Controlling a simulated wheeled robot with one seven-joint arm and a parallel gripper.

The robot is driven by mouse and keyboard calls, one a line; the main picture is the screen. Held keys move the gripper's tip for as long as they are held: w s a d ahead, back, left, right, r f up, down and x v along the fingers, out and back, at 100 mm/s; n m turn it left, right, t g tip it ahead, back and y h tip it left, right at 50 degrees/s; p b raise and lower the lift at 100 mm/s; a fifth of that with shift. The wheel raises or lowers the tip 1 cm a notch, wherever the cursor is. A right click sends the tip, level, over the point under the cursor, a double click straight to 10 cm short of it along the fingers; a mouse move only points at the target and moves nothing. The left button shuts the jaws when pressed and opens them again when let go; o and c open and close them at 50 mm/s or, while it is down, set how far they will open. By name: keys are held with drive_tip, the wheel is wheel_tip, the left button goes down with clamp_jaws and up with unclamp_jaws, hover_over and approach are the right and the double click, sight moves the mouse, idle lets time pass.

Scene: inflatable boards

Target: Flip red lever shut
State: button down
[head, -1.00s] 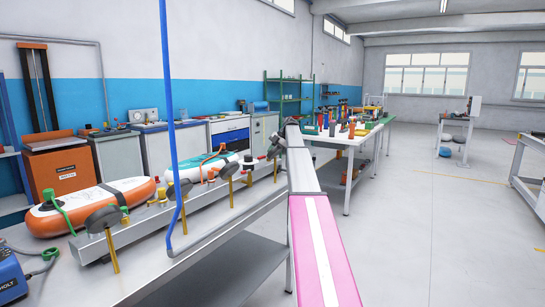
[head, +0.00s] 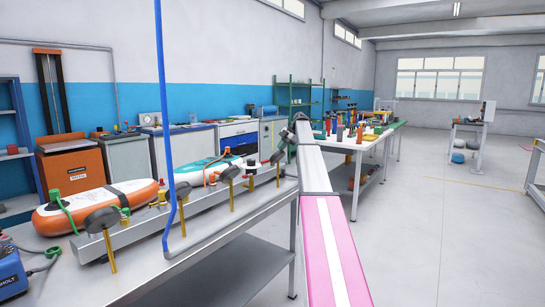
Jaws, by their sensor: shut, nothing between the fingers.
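My arm reaches away from the camera over the bench's right end. My gripper (head: 279,156) is at its far end, small and partly hidden by the wrist; it is shut and empty, close to the right end of the grey metal rail (head: 140,233). The rail carries dark round knobs on brass stems and small coloured fittings. A small red-orange piece (head: 211,178) stands at the rail's middle, in front of the teal-and-white board. I cannot tell which red piece is the lever or how it is set. An orange-and-white inflatable board (head: 90,207) lies behind the rail's left part.
A blue device (head: 10,275) sits at the near left. A white table (head: 345,143) with several bottles is behind my arm on the right. The floor (head: 440,230) to the right is clear.

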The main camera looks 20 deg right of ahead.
drive_tip(key=s+a+r+n+t+h, duration=0.2)
drive_tip(key=a+n+h, duration=0.2)
drive_tip(key=n, duration=1.6)
drive_tip(key=shift+s+a+r+h, duration=0.15)
drive_tip(key=shift+a+r+h, duration=0.2)
drive_tip(key=shift+a, duration=0.3)
idle(0.4)
drive_tip(key=shift+f, duration=0.1)
